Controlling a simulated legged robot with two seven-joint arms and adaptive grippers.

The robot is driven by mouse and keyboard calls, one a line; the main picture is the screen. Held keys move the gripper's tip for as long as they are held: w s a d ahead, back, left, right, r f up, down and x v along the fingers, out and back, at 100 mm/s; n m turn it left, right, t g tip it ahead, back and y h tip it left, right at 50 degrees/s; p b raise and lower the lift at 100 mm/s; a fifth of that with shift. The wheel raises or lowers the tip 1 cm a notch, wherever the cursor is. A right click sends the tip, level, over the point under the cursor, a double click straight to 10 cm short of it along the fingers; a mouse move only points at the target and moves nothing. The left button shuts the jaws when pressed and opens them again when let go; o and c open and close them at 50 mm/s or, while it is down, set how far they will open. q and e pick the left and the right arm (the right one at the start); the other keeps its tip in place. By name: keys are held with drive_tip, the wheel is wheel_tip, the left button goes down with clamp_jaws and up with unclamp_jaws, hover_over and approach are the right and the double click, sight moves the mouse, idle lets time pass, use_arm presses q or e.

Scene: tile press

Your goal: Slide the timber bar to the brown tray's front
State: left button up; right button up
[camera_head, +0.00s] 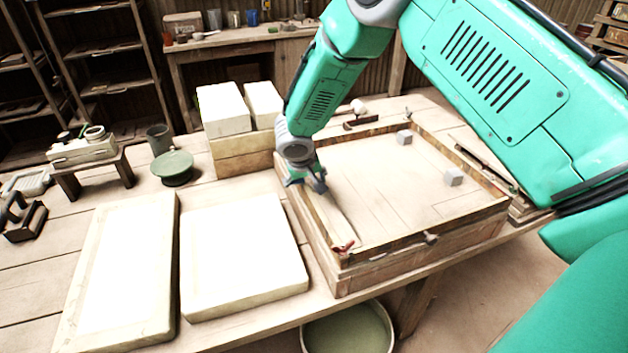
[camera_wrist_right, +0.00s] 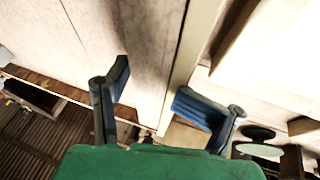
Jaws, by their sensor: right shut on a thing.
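The brown tray (camera_head: 400,255) is a shallow wooden-walled box on the bench, holding a pale flat layer. The timber bar (camera_head: 336,215) appears as a pale narrow strip along the tray's left side, running towards the front. My right gripper (camera_head: 308,182) reaches down at the tray's left wall, at the bar's far part. In the right wrist view, my right gripper (camera_wrist_right: 150,88) has its two blue-padded fingers either side of the pale strip of the bar (camera_wrist_right: 190,50). The exact contact is hard to see. My left gripper is not in view.
Two white slabs (camera_head: 125,265) (camera_head: 243,250) lie to the left. White blocks (camera_head: 223,108) stand behind. A bucket (camera_head: 348,330) is below.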

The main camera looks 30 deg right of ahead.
drive_tip(key=o, duration=1.3)
drive_tip(key=shift+a+f+y, duration=0.15)
drive_tip(key=shift+a, duration=0.45)
drive_tip(key=shift+a+f+y, duration=0.15)
drive_tip(key=shift+a, duration=0.4)
drive_tip(key=o, duration=0.6)
drive_tip(key=shift+w, duration=0.25)
drive_tip(key=shift+a+r, duration=0.15)
drive_tip(key=shift+r, duration=0.5)
drive_tip(key=v, duration=1.1)
drive_tip(key=shift+s, duration=0.25)
